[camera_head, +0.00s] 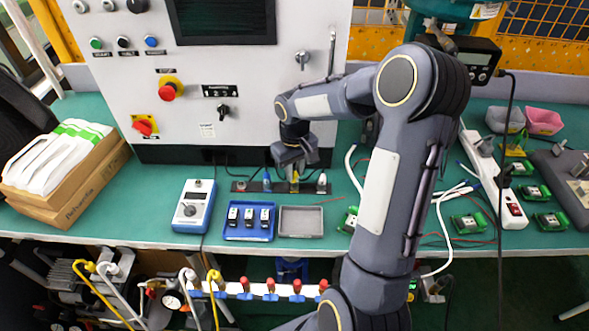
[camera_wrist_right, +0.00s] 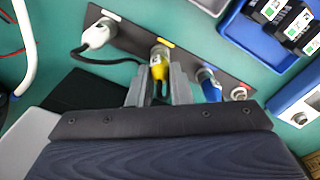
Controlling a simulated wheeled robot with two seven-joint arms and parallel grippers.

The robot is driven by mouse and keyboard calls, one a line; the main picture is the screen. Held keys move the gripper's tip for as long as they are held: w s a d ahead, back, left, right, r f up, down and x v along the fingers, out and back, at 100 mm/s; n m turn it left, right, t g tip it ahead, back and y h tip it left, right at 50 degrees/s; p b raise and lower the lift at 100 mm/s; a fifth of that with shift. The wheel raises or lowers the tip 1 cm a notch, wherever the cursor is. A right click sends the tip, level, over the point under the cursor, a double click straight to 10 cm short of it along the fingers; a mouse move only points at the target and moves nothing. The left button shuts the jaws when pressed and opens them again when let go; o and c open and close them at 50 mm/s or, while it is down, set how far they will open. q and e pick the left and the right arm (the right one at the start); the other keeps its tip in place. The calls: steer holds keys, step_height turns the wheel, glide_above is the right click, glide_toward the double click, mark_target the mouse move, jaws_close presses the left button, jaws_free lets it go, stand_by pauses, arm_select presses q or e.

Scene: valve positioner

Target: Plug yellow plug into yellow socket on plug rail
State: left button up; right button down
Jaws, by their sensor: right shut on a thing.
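The plug rail (camera_head: 280,187) is a dark strip on the green table, and it also shows in the right wrist view (camera_wrist_right: 128,38). The yellow plug (camera_wrist_right: 158,72) is between the fingers of my right gripper (camera_wrist_right: 160,88), which is shut on it. Its front end meets the metal socket (camera_wrist_right: 159,51) beside the yellow label; how deep it sits I cannot tell. In the head view my right gripper (camera_head: 294,168) points down over the rail, with the yellow plug (camera_head: 294,181) below it. My left gripper is not in view.
A white plug (camera_wrist_right: 97,35) and a blue plug (camera_wrist_right: 208,85) flank it in the rail. A red-marked socket (camera_wrist_right: 239,93) is at the rail's end. A blue tray (camera_head: 248,237), a grey tray (camera_head: 301,233) and a meter (camera_head: 193,205) stand in front. The control cabinet is behind.

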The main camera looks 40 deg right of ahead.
steer(key=shift+f+b, duration=0.35)
steer(key=shift+f, duration=0.1)
stand_by(1.6)
steer(key=c, duration=0.9)
jaws_free()
steer(key=shift+r, duration=0.1)
steer(key=shift+r+p, duration=2.75)
steer(key=shift+r, duration=0.75)
steer(key=shift+f, duration=0.1)
